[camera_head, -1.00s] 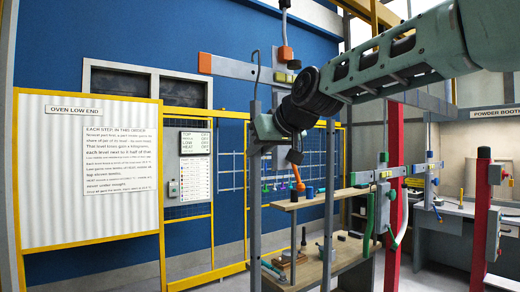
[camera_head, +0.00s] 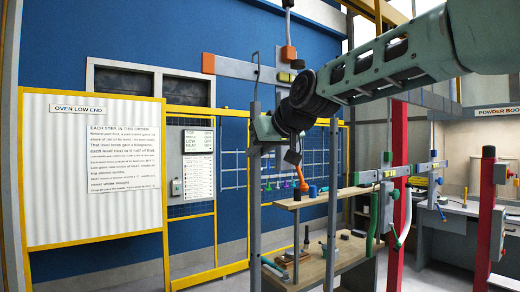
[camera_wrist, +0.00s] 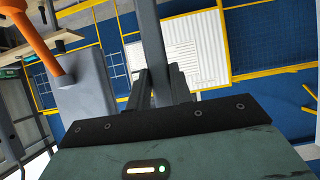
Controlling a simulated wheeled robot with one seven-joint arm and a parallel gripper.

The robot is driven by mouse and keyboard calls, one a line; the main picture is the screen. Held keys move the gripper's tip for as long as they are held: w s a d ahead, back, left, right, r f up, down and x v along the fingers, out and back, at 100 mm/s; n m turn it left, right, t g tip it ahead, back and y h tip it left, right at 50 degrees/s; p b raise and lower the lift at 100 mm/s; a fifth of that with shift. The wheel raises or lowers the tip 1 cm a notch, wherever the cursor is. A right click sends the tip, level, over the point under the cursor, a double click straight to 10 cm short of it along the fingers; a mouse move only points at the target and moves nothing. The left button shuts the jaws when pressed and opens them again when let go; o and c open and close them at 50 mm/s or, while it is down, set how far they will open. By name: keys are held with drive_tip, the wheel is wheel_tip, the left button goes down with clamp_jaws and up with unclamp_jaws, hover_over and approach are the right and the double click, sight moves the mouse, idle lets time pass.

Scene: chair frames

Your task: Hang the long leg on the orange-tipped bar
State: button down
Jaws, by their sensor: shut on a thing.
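The long leg (camera_head: 255,200) is a slim grey bar hanging upright in the head view; its lower end runs to the bottom edge. My gripper (camera_head: 262,128) is shut on its upper part. In the wrist view the fingers (camera_wrist: 160,90) close around the grey leg (camera_wrist: 150,40). The orange-tipped bar (camera_head: 235,67) is a grey horizontal bar with an orange block at its left end. A thin piece above my gripper crosses this bar in the picture, to the right of the orange tip. I cannot tell whether they touch.
A second grey upright (camera_head: 331,200) stands right of the leg. Behind it is a wooden bench (camera_head: 345,258) with small parts. A red post (camera_head: 396,190) carries another bar further right. The corrugated oven panel (camera_head: 92,215) and yellow frames are at left.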

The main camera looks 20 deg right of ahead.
drive_tip(key=shift+f+b, duration=1.15)
drive_tip(key=shift+b, duration=0.05)
drive_tip(key=c, duration=1.2)
unclamp_jaws()
drive_tip(key=shift+o, duration=0.2)
drive_tip(key=b+v, duration=0.1)
drive_tip(key=v, duration=0.7)
